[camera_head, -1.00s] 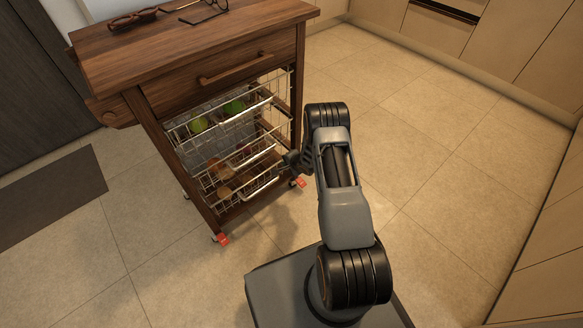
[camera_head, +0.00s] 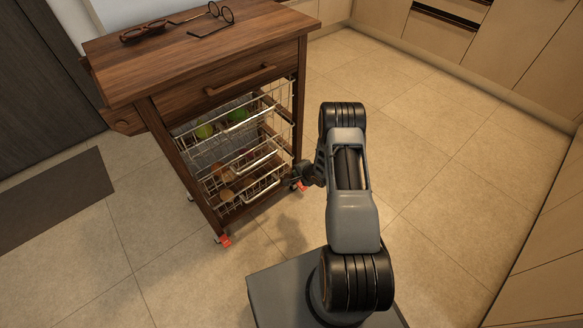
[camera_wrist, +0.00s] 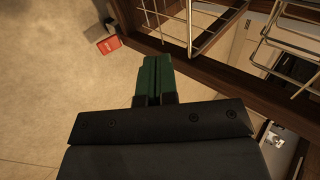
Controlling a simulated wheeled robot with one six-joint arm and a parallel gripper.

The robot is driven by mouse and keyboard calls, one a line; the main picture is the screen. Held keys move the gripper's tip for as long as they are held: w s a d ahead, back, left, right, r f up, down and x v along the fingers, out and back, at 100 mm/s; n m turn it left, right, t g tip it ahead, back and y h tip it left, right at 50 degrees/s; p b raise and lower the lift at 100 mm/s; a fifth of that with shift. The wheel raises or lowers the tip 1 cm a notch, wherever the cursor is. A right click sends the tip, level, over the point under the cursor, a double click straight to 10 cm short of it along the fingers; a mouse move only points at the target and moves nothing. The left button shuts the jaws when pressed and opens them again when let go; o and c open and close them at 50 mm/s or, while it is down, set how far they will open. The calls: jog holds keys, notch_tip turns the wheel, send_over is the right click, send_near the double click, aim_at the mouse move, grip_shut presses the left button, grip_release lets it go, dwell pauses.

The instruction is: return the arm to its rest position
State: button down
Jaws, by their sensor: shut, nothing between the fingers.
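My gripper shows in the wrist view (camera_wrist: 157,62) with its green fingers together and nothing between them. Below the fingers is the dark wrist housing. In the head view my arm stands bent in front of the wooden kitchen cart (camera_head: 203,83), to the right of its wire baskets. The gripper's fingertips are hard to make out there; a dark part of the wrist shows near the cart's right front leg. In the wrist view the cart's dark wooden frame (camera_wrist: 232,66) and basket wires (camera_wrist: 206,33) lie close beyond and right of the fingers.
Upper basket (camera_head: 205,143) holds green round items; lower basket (camera_head: 262,187) holds brownish ones. Glasses (camera_head: 212,20) lie on the cart top. A red caster (camera_wrist: 108,45) is near the gripper. A dark mat (camera_head: 55,200) lies left. Tiled floor right of the arm is clear up to the cabinets (camera_head: 540,50).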

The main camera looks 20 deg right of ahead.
jog(key=s+r+n+g+h+p, duration=0.2)
jog(key=r+p, duration=0.6)
jog(key=r, duration=1.3)
jog(key=s+r+n+h+p, duration=0.35)
jog(key=r+p, duration=0.55)
jog(key=r, duration=1.2)
jog(key=s+a+r+n+g+p, duration=0.1)
jog(key=s+a+r+n+p, duration=0.2)
jog(key=s+r, duration=0.3)
jog(key=s+a+r+n+g+y+p, duration=0.1)
jog(key=s+a+r+n+p, duration=0.2)
jog(key=r, duration=0.9)
jog(key=s+a+r+n+g+y+p, duration=0.1)
jog(key=s+a+r+n+p, duration=0.2)
jog(key=s+r+p, duration=0.4)
jog(key=s+a+r, duration=0.1)
jog(key=s+r, duration=0.1)
jog(key=s, duration=0.1)
jog(key=shift+a, duration=0.2)
jog(key=shift+r+y, duration=0.1)
jog(key=shift+y, duration=0.15)
